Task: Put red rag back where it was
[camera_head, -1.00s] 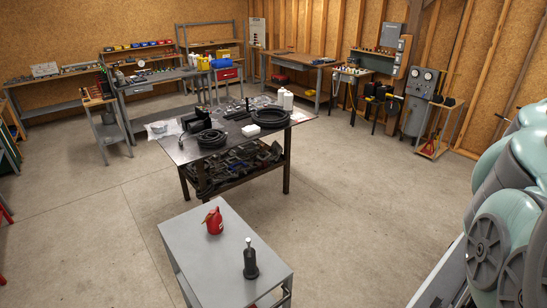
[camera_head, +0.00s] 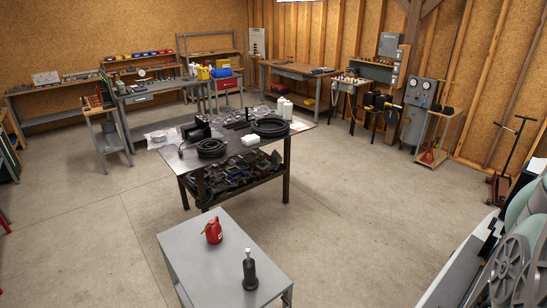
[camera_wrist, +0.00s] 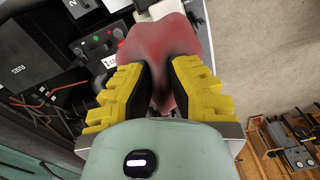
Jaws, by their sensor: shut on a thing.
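The red rag (camera_wrist: 158,50) is in the wrist view, bunched between the two yellow-padded fingers of my gripper (camera_wrist: 160,82). My gripper is shut on it. Part of the rag spreads beyond the fingertips, and its lower end is pinched between the pads. A dark panel with a fuse label (camera_wrist: 20,70), wires and small red and green parts lies behind and to the left of the rag. I cannot tell whether the rag touches it. My gripper and the rag do not show in the head view, where only part of my arm is at the lower right.
A grey cart (camera_head: 205,262) in front carries a red can (camera_head: 213,230) and a black bottle-like object (camera_head: 250,272). Behind it stands a dark table (camera_head: 170,155) with hoses. Workbenches line the walls. Open concrete floor (camera_head: 370,200) lies right of the table.

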